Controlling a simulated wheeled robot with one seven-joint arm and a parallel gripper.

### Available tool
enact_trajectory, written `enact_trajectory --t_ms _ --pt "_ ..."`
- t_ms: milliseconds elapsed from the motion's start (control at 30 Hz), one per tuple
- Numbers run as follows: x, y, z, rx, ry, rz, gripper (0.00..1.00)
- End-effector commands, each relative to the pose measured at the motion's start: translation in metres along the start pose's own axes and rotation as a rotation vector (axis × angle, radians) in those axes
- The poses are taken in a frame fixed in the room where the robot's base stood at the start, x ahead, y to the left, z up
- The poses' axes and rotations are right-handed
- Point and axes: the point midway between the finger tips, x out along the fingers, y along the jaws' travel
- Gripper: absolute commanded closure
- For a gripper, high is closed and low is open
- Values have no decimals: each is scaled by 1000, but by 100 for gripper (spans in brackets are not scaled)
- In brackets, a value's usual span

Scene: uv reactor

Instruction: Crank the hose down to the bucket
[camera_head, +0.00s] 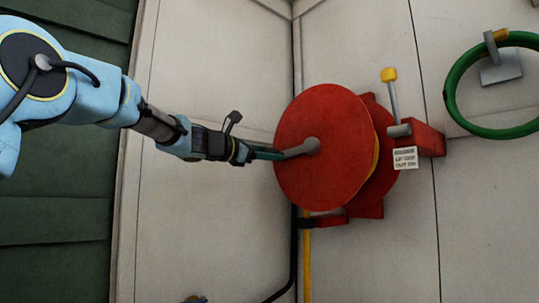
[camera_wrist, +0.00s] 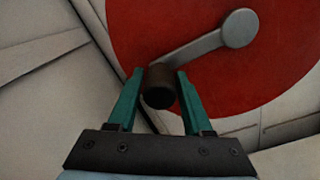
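The red hose reel (camera_head: 320,135) is mounted on the wall, with a grey crank arm (camera_head: 299,149) on its face. In the wrist view, the crank arm (camera_wrist: 195,47) runs from the hub down left to a dark round handle (camera_wrist: 160,86). My gripper (camera_head: 268,154) is at the crank's handle end. In the wrist view, its two teal fingers (camera_wrist: 160,75) stand close on either side of the handle; whether they press on it is unclear. Yellow hose (camera_head: 376,155) shows at the reel's edge, and a yellow length (camera_head: 306,260) hangs below. No bucket is clearly visible.
A lever with a yellow knob (camera_head: 389,75) rises beside a red box (camera_head: 425,139) and a white label (camera_head: 405,158) right of the reel. A green hoop (camera_head: 459,115) hangs farther right. A black line (camera_head: 293,245) runs down the wall corner. The wall below the reel is mostly clear.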

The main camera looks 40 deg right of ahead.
Motion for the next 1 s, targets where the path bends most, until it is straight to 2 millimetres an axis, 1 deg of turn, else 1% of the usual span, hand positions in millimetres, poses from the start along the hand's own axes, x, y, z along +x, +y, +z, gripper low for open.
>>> enact_trajectory --t_ms 33,400,433,1000 --pt "0 0 0 0 0 0 56" --pt "0 0 0 0 0 0 98" --pt "0 0 0 0 0 0 100" --pt "0 0 0 1 0 0 100"
